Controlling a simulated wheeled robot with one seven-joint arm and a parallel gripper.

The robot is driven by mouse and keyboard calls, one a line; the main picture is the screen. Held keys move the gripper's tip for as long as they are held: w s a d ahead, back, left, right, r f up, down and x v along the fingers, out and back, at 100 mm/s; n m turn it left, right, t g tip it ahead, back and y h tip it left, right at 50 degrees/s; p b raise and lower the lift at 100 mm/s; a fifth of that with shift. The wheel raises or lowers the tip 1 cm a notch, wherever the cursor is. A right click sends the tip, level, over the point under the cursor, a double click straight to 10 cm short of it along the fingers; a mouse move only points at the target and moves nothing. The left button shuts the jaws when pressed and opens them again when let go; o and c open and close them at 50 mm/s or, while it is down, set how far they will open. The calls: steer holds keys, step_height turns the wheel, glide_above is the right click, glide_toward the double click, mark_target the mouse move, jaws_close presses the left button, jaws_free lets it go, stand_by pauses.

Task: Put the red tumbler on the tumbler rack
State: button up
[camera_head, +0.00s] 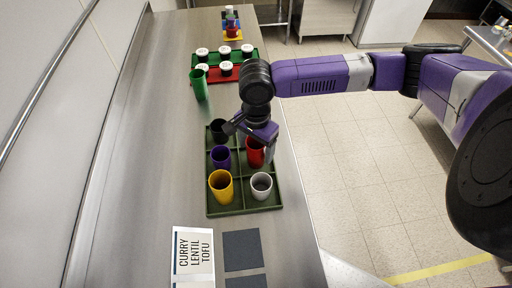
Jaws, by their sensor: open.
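The red tumbler (254,155) stands upright in the right middle compartment of the dark green divided tumbler rack (231,209). My gripper (250,140) is open right over the red tumbler. One finger is to its left and the other at its right side; I cannot tell whether they touch it. The gripper hides part of the rim and the rack's far right compartment. Also in the rack are a black tumbler (217,129) far left, a purple one (221,157) middle left, a yellow one (221,186) near left and a white one (261,186) near right.
A green tumbler (199,85) stands on the counter (165,140) behind the rack. Red and green trays with white-topped jars (225,68) lie beyond it. A sign (193,256) and dark mats (241,250) lie in front. The counter left of the rack is clear.

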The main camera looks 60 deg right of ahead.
step_height(320, 180, up, 12)
stand_by(0.4)
steer(key=shift+s, duration=0.15)
stand_by(0.4)
